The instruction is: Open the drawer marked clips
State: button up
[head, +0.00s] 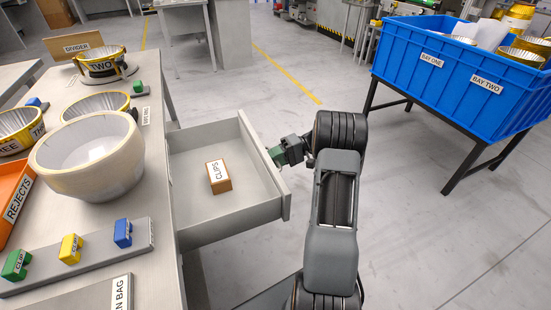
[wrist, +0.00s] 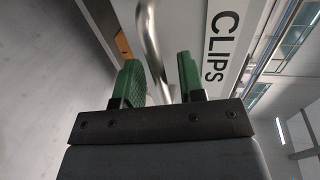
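The grey drawer (head: 247,207) stands pulled out from the right side of the workbench. Inside it lies a small orange-brown box (head: 219,184) with a CLIPS label on top. In the wrist view, a white CLIPS label (wrist: 222,45) sits on the drawer's front, beside a curved metal handle (wrist: 147,25). My gripper (head: 275,155) is at the outer face of the drawer front. In the wrist view its green fingers (wrist: 161,75) stand apart, one on each side of the handle, with a visible gap on the right. The handle is hidden in the head view.
The workbench (head: 150,190) holds a large pale bowl (head: 88,165), several labelled tins, coloured blocks on a grey strip (head: 95,255) and an orange REJECTS tray (head: 14,205). A blue crate (head: 450,85) on a black stand is at the right. Floor is clear between.

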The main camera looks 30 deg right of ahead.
jog(key=shift+d, duration=0.1)
jog(key=p+v, duration=0.6)
jog(key=v, duration=0.7)
jog(key=shift+d+r+p, duration=0.2)
jog(key=shift+d+p, duration=0.05)
jog(key=shift+p, duration=0.1)
jog(key=shift+s, duration=0.1)
jog(key=shift+f, duration=0.1)
